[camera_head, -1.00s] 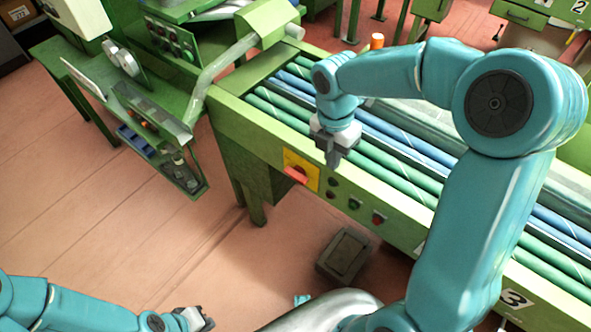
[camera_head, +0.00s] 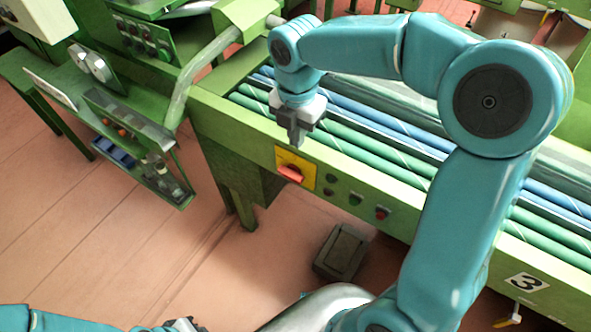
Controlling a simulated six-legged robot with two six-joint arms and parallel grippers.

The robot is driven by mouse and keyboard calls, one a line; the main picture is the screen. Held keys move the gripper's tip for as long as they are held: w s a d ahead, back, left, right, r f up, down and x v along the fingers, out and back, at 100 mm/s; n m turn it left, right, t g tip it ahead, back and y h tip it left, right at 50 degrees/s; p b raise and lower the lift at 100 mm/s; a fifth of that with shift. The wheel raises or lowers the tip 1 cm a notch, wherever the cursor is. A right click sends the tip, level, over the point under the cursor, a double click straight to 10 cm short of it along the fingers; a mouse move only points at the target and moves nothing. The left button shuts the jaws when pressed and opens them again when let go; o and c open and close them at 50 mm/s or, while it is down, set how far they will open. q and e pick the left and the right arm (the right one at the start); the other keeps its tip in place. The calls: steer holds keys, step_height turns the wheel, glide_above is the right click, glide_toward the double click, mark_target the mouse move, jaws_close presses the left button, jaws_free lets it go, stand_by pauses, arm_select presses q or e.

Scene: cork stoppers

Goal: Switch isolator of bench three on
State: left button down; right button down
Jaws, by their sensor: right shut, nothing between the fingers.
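The isolator is a yellow plate (camera_head: 310,183) with a red-orange rotary handle (camera_head: 290,174), on the green front rail of the bench marked with a 3 plate (camera_head: 526,283). The handle lies roughly crosswise in the picture. My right gripper (camera_head: 298,143) is shut and empty, pointing down just above the yellow plate's upper edge in the picture. A gap shows between its tips and the handle; depth is hard to judge. My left gripper (camera_head: 186,325) is at the bottom edge, mostly cut off, far from the isolator.
Push buttons, including a red one (camera_head: 382,213), sit right of the isolator on the rail. Green and blue rollers (camera_head: 390,125) lie behind. A dark box-like pedal (camera_head: 341,252) stands on the floor. A green control stand (camera_head: 130,110) is at left.

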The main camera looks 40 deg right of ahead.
mark_target(301, 182)
step_height(301, 182, down, 14)
steer(key=shift+r+b, duration=0.25)
steer(key=shift+b, duration=0.5)
steer(key=shift+s+d+f+t+y+b, duration=0.15)
steer(key=shift+t+y+b, duration=0.15)
steer(key=shift+t+b, duration=0.3)
steer(key=shift+s+f, duration=0.1)
steer(key=shift+s, duration=0.05)
steer(key=shift+s+d+f, duration=0.15)
steer(key=shift+s+f, duration=0.25)
steer(key=shift+f, duration=0.05)
steer(key=shift+s+d+f, duration=0.1)
steer(key=shift+s+f, duration=0.05)
steer(key=shift+f, duration=0.3)
steer(key=shift+s+f, duration=0.1)
steer(key=shift+f, duration=0.15)
steer(key=shift+r, duration=0.1)
stand_by(0.3)
